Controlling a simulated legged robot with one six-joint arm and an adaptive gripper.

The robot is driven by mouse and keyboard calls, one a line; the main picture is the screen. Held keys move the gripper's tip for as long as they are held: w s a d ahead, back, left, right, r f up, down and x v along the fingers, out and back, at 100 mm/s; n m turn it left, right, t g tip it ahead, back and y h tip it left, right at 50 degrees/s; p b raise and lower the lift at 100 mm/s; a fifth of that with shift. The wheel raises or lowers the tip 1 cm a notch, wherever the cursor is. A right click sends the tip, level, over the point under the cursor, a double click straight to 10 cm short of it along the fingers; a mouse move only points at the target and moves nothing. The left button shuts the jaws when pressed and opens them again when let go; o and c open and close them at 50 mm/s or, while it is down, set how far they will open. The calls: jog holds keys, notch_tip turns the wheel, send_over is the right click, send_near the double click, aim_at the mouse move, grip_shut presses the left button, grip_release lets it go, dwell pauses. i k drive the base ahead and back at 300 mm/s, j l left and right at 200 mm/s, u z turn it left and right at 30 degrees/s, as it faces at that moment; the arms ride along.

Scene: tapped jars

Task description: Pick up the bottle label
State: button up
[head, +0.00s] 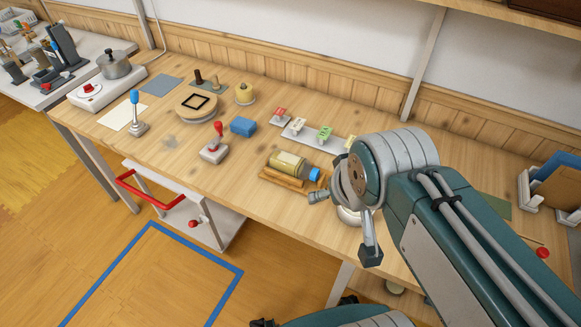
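A yellowish bottle (290,165) with a blue cap (314,174) lies on its side on a wooden cradle (285,180). A pale label patch (289,159) shows on its upper side. Small cards stand on a pale strip behind it: a white one (298,125), a green one (324,134) and a pale yellow one partly hidden by my arm. A red and white card (280,112) stands on its own small base. I cannot tell which piece is the separate bottle label. My arm's end is just right of the bottle; my gripper's fingers are not clearly visible.
A red-handled device (215,147), a blue block (243,126), a round wooden stand (197,107) and a blue-handled device (136,110) stand on the bench left of the bottle. An upright holder (551,190) is at far right. The front left bench is mostly clear.

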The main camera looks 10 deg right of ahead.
aim_at(298, 123)
jog(key=k, duration=0.45)
jog(key=j+z, duration=0.1)
jog(key=z, duration=0.3)
jog(key=i+j+z, duration=0.1)
jog(key=z, duration=0.3)
jog(key=j+z, duration=0.2)
jog(key=z, duration=0.15)
jog(key=i+j+z, duration=0.15)
jog(key=j+z, duration=0.15)
jog(key=j, duration=0.75)
jog(key=j+z, duration=0.3)
jog(key=j, duration=0.75)
